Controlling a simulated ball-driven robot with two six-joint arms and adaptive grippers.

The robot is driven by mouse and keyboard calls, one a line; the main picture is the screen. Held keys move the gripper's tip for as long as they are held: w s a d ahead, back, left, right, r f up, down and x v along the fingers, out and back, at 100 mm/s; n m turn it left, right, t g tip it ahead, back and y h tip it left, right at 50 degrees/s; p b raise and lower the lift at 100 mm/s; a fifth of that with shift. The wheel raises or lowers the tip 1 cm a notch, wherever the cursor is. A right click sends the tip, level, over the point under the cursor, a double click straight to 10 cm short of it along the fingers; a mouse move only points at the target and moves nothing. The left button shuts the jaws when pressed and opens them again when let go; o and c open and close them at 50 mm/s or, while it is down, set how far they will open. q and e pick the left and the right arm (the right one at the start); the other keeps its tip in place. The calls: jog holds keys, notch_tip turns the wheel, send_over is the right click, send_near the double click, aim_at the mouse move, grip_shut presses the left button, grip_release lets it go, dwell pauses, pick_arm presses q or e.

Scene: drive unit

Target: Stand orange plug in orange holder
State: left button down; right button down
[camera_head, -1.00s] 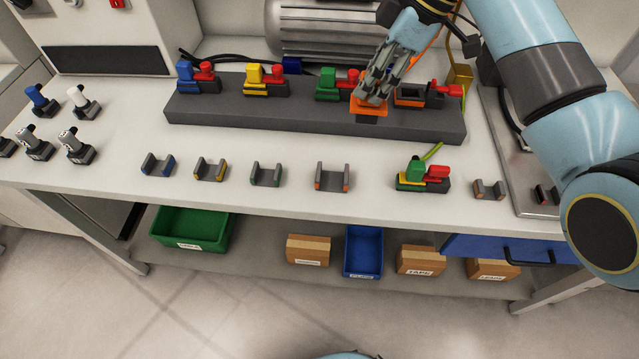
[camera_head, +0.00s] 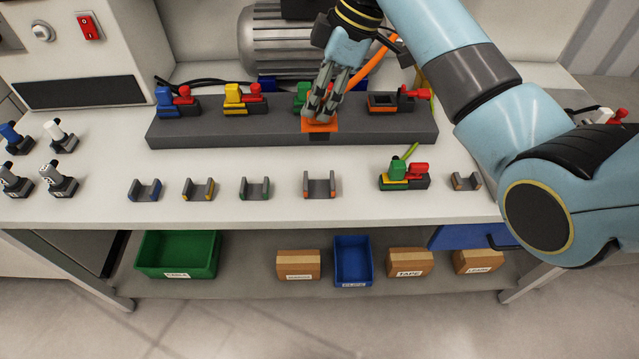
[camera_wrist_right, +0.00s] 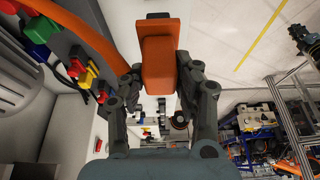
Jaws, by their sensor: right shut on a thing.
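My right gripper (camera_head: 322,106) is shut on the orange plug (camera_head: 320,126) in the head view. The plug is in front of the dark connector bar, and an orange cable rises behind the gripper. In the right wrist view the orange plug (camera_wrist_right: 158,62) sits between the two fingers, with the orange cable (camera_wrist_right: 85,28) at the left. The orange holder (camera_head: 320,185), a grey U-shaped cradle with orange feet, stands empty on the bench below the plug in the picture. An orange-rimmed socket (camera_head: 382,103) with a red lever is open on the bar. My left gripper is not in view.
Blue (camera_head: 145,190), yellow (camera_head: 198,190) and green (camera_head: 254,188) holders stand in a row left of the orange one.

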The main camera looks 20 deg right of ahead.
aim_at(319, 137)
jog(key=shift+f+b, duration=1.1)
jog(key=shift+f, duration=1.15)
jog(key=shift+f+b, duration=1)
jog(key=shift+f, duration=1.05)
notch_tip(319, 137, down, 3)
jog(key=shift+r+b, duration=0.1)
jog(key=shift+b, duration=0.6)
jog(key=shift+r, duration=0.1)
jog(key=shift+p, duration=0.4)
